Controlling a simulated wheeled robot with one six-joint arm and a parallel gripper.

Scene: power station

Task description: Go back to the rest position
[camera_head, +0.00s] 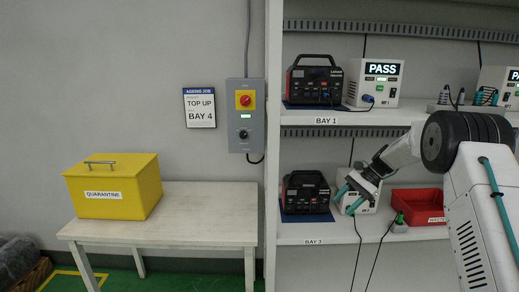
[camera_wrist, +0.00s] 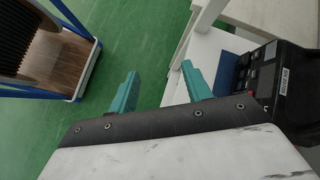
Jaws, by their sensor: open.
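My gripper (camera_head: 350,199) is at the lower shelf of the rack, just right of the black and red power unit in bay 3 (camera_head: 306,192). Its teal fingers are apart with nothing between them. In the wrist view my gripper (camera_wrist: 158,92) shows the same two teal fingers spread over green floor and the edge of a white shelf. My arm reaches in from the right and hides part of the white tester (camera_head: 366,205) behind the gripper.
A red bin (camera_head: 420,205) stands right of the gripper, with a green-tipped plug (camera_head: 399,222) near it. Cables hang below the shelf edge. A yellow quarantine box (camera_head: 115,190) sits on a table (camera_head: 190,225) at left. A wood-decked cart (camera_wrist: 55,65) shows in the wrist view.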

